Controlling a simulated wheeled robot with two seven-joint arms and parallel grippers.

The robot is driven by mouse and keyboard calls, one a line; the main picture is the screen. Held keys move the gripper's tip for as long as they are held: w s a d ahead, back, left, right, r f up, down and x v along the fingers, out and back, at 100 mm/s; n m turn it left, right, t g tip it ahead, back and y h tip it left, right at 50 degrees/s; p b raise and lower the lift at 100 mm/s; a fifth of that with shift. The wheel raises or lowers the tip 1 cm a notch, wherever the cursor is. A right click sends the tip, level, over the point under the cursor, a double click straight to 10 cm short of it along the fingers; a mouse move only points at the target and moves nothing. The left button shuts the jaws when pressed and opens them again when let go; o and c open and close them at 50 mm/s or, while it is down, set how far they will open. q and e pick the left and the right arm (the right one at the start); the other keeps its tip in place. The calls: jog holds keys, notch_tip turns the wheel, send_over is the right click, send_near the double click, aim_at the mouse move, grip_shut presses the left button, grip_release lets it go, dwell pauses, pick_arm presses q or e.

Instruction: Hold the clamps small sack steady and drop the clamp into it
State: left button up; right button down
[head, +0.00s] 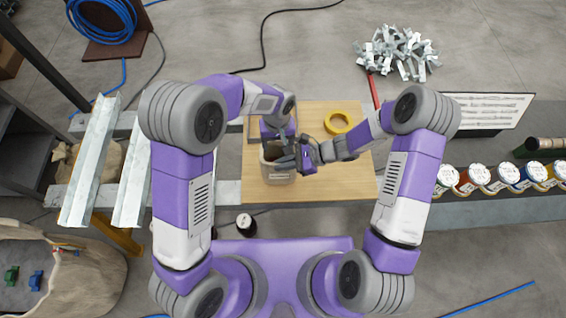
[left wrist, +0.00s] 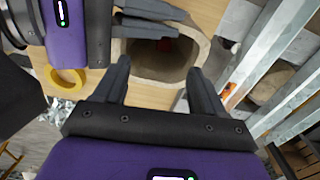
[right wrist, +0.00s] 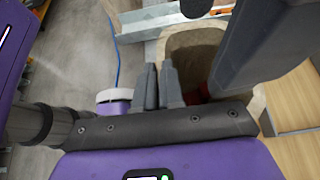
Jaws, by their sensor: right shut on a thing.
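The small sack (head: 277,172), beige and open-topped, stands on the wooden table. My right gripper (right wrist: 160,68) is shut on the sack's rim, its fingers close together with one inside the mouth. My left gripper (left wrist: 162,82) is open over the sack's near rim, its fingers wide apart with nothing visible between them. The sack's mouth shows below it in the left wrist view (left wrist: 202,48). A small red thing (left wrist: 166,45) shows in the dark inside of the sack; I cannot tell whether it is part of a clamp. The sack's bottom is hidden.
A yellow tape roll (head: 338,122) lies on the wooden table (head: 335,188). A pile of grey metal pieces (head: 398,52) lies on the floor beyond. Several labelled jars (head: 487,180) line the right side. A big sack (head: 85,260) stands at lower left.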

pick_arm(q)
notch_tip(320, 180, up, 12)
dwell(0.6)
pick_arm(e)
jog(key=c, duration=1.2)
grip_release()
jog(key=shift+o, duration=0.2)
jog(key=v, duration=1.2)
